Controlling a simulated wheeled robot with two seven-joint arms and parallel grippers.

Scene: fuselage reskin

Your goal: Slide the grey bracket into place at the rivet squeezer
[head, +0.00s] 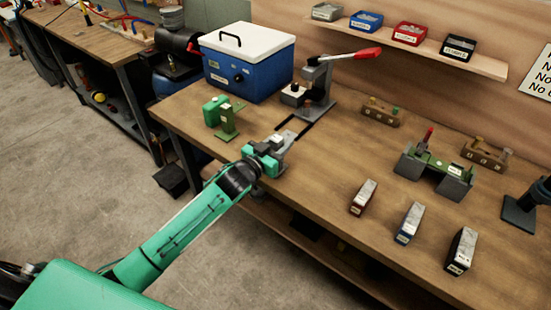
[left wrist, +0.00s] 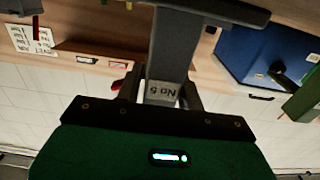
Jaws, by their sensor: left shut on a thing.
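My left gripper (head: 270,153) is at the front edge of the workbench, shut on the grey bracket (head: 286,142). In the left wrist view the bracket (left wrist: 176,45) rises between the fingers, with a "No 5" label at its lower end. The rivet squeezer (head: 318,85), grey with a red-tipped lever, stands behind the gripper at the back of the bench. Dark guide lines (head: 297,128) run on the bench between the bracket and the squeezer. The bracket is apart from the squeezer; whether it touches the bench is unclear. My right gripper is not seen.
A green stand (head: 228,121) is left of the gripper. A blue box with a white lid (head: 247,62) stands behind it. A green fixture (head: 436,170) and several labelled blocks (head: 409,223) are to the right. A shelf (head: 420,48) holds small bins above. The bench's middle is clear.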

